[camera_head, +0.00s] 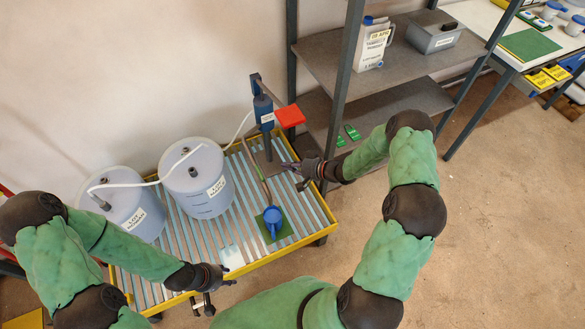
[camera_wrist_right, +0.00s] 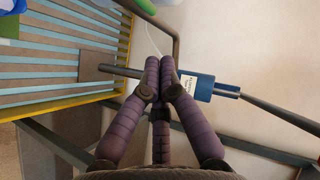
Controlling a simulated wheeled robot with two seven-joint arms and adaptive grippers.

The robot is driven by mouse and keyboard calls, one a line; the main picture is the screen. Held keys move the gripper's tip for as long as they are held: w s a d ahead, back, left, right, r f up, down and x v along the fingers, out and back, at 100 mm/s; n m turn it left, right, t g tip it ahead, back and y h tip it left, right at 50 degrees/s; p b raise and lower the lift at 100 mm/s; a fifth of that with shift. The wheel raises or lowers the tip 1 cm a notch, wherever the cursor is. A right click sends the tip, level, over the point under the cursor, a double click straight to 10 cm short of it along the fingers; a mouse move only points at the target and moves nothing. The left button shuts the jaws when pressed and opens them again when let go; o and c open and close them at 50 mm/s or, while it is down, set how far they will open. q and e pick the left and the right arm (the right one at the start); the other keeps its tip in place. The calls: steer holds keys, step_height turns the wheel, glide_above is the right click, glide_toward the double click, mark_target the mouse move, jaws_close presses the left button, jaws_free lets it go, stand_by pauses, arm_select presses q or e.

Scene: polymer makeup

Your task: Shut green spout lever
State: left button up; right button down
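I cannot make out a green spout lever for certain in either view. Two white tanks, a left one (camera_head: 128,210) and a right one (camera_head: 200,185), stand on the slatted yellow-edged cart; their fronts show labels and no clear spout. My right gripper (camera_head: 288,167) is beside the base of the blue pump stand (camera_head: 264,112). In the right wrist view its purple fingers (camera_wrist_right: 160,62) are drawn together, with nothing visible between them, in front of the stand's pole; contact is unclear. My left gripper (camera_head: 225,283) is by the cart's front edge, its fingers too small to read.
A red block (camera_head: 289,116) is on the stand's arm. A blue cup (camera_head: 272,217) sits on a green mat (camera_head: 284,233). Small green pieces (camera_head: 352,131) lie on the lower shelf (camera_head: 385,106) at right. A white hose (camera_head: 130,184) joins the tanks. The floor at right is clear.

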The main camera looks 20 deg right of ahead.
mark_target(259, 170)
arm_select(q)
step_height(259, 170, down, 3)
steer(key=b, duration=0.2)
steer(key=shift+f+b, duration=0.1)
steer(key=shift+b, duration=0.3)
arm_select(e)
steer(key=w+a+f, duration=0.3)
steer(key=a+f, duration=0.1)
steer(key=a, duration=0.2)
steer(key=shift+w+a+f, duration=0.2)
steer(key=shift+w+a, duration=0.15)
steer(key=shift+a, duration=0.05)
arm_select(q)
steer(key=shift+d, duration=0.1)
arm_select(e)
steer(key=shift+a, duration=0.15)
